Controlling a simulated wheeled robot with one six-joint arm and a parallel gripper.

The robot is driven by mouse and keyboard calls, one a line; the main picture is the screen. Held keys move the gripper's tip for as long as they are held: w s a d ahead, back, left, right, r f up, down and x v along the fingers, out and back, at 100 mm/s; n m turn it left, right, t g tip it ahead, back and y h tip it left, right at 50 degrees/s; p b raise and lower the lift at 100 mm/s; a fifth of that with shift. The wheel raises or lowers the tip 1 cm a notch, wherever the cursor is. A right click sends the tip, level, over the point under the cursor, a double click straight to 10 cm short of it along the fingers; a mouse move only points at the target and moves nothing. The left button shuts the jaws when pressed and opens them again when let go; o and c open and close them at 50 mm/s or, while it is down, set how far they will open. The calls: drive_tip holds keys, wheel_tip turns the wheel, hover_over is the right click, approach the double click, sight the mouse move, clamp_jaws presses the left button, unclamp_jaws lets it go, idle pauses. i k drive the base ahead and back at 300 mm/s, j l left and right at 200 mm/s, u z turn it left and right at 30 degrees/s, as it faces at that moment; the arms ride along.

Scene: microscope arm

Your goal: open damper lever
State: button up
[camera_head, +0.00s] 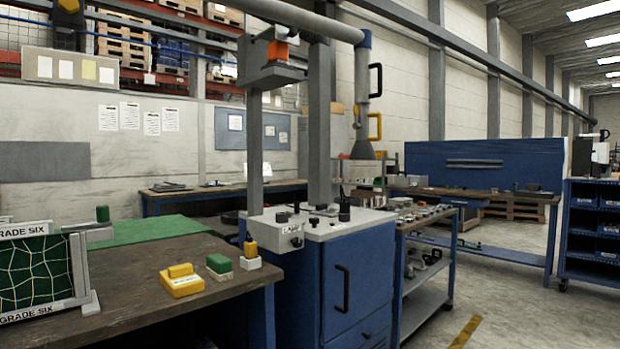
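A grey extraction duct (361,75) with a blue collar hangs down at the centre and ends in a cone-shaped hood (362,146). A black D-shaped handle (378,80) sticks out on the right of its upper part. A yellow handle (378,126) sticks out lower, just above the hood. No part is labelled as the damper lever, and I cannot tell which handle it is or how the damper stands. My gripper is not in view.
A blue cabinet (362,275) with grey posts (319,120) stands left of the duct. A workbench (130,292) with yellow and green blocks fills the left front. A shelf cart (424,290) stands to the right. Floor is clear at the far right front.

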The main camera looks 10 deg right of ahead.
sight(356, 115)
drive_tip(key=i+j+z, duration=0.15)
drive_tip(key=i, duration=0.3)
drive_tip(key=i+z, duration=0.15)
drive_tip(key=i, duration=0.3)
